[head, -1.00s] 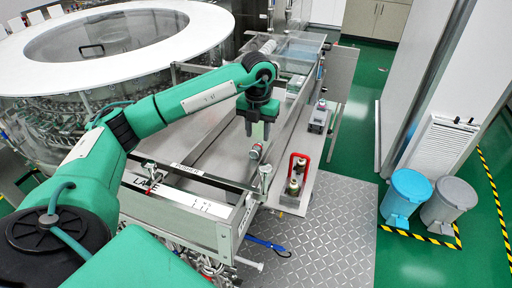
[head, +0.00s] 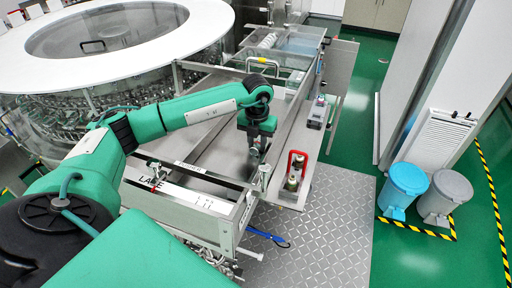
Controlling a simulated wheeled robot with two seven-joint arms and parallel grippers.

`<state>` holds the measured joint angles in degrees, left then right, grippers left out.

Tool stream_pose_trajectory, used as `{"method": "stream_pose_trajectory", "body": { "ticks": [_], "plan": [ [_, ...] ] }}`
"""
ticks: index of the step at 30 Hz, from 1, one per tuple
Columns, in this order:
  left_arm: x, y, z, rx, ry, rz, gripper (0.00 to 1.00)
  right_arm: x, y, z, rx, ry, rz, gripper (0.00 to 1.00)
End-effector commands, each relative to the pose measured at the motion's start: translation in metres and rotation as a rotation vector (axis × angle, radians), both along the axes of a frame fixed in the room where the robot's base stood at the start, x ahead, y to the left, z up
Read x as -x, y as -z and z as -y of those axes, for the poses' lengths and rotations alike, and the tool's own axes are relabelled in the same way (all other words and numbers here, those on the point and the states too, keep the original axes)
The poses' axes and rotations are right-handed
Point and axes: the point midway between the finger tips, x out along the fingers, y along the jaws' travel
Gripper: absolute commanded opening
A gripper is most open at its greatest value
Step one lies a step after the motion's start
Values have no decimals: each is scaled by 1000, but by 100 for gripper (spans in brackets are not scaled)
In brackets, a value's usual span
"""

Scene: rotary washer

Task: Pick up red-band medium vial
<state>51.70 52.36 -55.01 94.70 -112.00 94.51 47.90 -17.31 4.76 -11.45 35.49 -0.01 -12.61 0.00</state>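My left gripper (head: 257,150) points down over the metal conveyor channel, low near its floor. A small vial with a reddish band, seen lying in the channel in the earlier view, is now almost wholly hidden behind the fingers. The fingertips are at the vial's place. Whether they are open or closed around it is too small and covered to tell. My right gripper is out of view.
A red-handled holder (head: 297,157) with small bottles stands on the ledge to the right of the channel. A small grey device (head: 317,113) sits farther back on that ledge. The rotary washer (head: 108,50) fills the back left. Blue (head: 404,190) and grey (head: 445,196) bins stand right.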

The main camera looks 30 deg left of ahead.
Motion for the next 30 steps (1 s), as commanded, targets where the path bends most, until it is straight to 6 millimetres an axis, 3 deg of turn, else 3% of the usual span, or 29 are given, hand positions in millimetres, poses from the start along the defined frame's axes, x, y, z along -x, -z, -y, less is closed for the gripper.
{"method": "stream_pose_trajectory", "body": {
  "ticks": [13,19,23,30],
  "plan": [
    [0,-2,0,0,0,1,4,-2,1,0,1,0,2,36],
    [-1,-16,0,1,0,4,4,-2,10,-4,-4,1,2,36],
    [-2,-39,0,1,0,6,4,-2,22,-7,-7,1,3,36],
    [-2,-111,0,2,0,10,4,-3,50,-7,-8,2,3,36]
  ]
}}
